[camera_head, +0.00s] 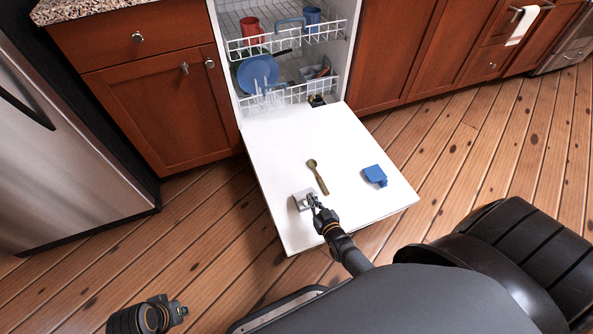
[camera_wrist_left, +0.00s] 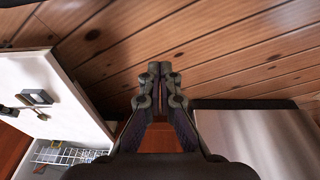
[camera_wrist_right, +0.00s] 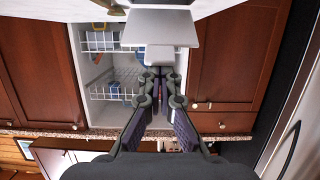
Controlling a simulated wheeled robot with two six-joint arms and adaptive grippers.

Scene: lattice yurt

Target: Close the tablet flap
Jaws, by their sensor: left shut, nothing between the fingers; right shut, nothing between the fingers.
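The tablet flap (camera_head: 303,201) is a small light-grey plate at the tablet compartment on the lowered white dishwasher door (camera_head: 290,135). It looks open, but its exact angle is hard to tell. In the right wrist view the grey plate with a narrower tab (camera_wrist_right: 160,30) fills the top middle. My right gripper (camera_head: 314,201) is shut and empty, right beside the flap; whether it touches cannot be told. Its fingertips (camera_wrist_right: 160,78) appear just below the tab. My left gripper (camera_head: 180,309) is shut and empty over the wooden floor, left of the door. The compartment also shows in the left wrist view (camera_wrist_left: 36,97).
An olive spoon (camera_head: 317,175) and a blue object (camera_head: 375,175) lie on the door. Dish racks (camera_head: 285,97) hold a red mug (camera_head: 251,31), a blue mug (camera_head: 312,18) and a blue plate (camera_head: 258,73). A steel fridge (camera_head: 65,150) stands left. Floor left of the door is clear.

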